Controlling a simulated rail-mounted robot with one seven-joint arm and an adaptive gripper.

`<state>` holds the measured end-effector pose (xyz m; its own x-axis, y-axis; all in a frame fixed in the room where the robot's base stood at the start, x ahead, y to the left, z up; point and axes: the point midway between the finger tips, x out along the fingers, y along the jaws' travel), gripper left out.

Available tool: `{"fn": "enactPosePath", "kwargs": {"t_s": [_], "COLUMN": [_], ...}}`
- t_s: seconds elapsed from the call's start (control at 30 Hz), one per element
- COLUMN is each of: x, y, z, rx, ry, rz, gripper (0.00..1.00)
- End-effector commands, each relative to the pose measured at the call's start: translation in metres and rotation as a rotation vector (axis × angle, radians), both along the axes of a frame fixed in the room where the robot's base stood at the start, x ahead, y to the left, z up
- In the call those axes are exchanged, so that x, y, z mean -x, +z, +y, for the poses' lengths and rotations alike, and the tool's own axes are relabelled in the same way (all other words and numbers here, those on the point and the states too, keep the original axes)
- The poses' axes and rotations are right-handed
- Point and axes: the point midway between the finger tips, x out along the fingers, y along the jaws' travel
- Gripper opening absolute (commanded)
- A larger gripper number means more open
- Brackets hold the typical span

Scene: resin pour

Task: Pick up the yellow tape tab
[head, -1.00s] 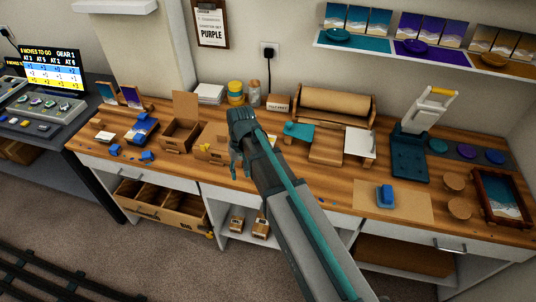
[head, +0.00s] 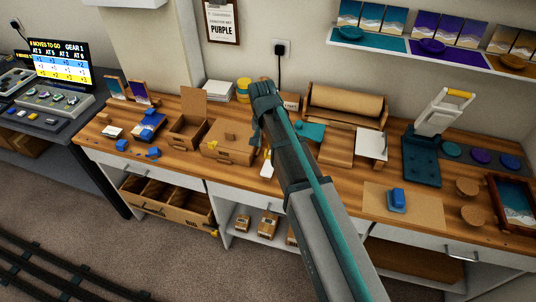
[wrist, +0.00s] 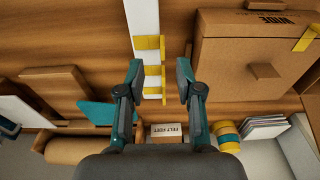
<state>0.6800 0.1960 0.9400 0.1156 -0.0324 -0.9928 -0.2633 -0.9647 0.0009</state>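Several yellow tape tabs stick out from a white strip; in the wrist view one tab (wrist: 150,42) lies just beyond my fingertips, and another tab (wrist: 153,71) shows between the fingers. The white strip (wrist: 143,15) lies on the wooden bench, and it also shows in the head view (head: 266,168), partly hidden by my arm. My gripper (wrist: 160,70) is open, with its two fingers apart above the strip. No tab is visibly gripped. In the head view my gripper (head: 257,137) hangs over the bench beside the closed cardboard box.
The cardboard box (wrist: 235,50) stands close to my gripper, with a yellow tape piece (wrist: 305,38) on it. A felt feet box (wrist: 167,130), yellow tape rolls (wrist: 227,133) and a brown paper roll (wrist: 80,150) stand at the back of the bench.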

Motion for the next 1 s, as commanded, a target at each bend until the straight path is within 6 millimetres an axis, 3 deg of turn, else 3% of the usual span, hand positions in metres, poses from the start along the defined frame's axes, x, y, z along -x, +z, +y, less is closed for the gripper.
{"fn": "enactPosePath", "kwargs": {"t_s": [0.17,0.6,0.93,1.0], "x": [-0.001,-0.007,-0.008,-0.008], "y": [-0.006,-0.049,-0.053,-0.053], "z": [0.0,0.002,0.001,0.001], "rx": [-0.001,-0.001,-0.001,-0.001], "ry": [0.0,0.0,0.001,0.001], "rz": [0.0,0.0,0.0,0.0], "gripper": [0.35,0.35,0.35,0.24]}}
